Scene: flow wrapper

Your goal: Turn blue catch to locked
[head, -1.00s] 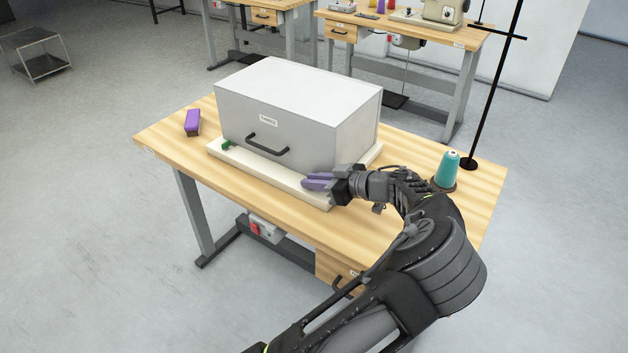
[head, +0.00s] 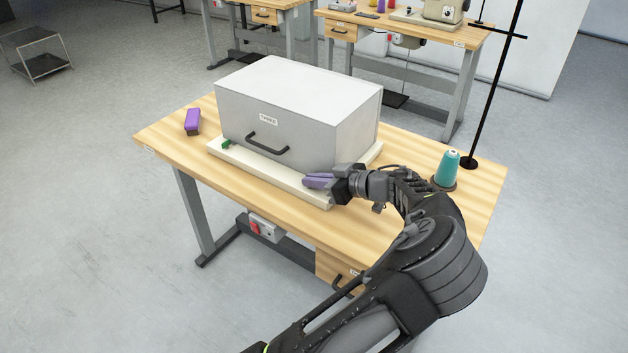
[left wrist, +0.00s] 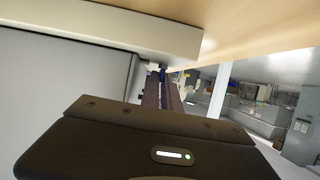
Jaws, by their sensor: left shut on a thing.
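The grey wrapper cover (head: 300,105) with a black front handle (head: 268,144) sits on a cream base (head: 275,176) on the wooden table. A green catch (head: 226,143) is at its front left corner. My left gripper (head: 318,181) is at the front right corner of the cover, low over the base, its purple-grey fingers pointing left. In the left wrist view a small blue piece, the blue catch (left wrist: 163,74), shows at the fingertips (left wrist: 163,88), and the fingers are shut on it. The fingers hide it in the head view, and its turn angle cannot be told. My right gripper is out of view.
A teal thread cone (head: 447,168) and a black stand (head: 470,163) are at the right, beyond my left arm. The table's front left strip (head: 215,175) is clear.

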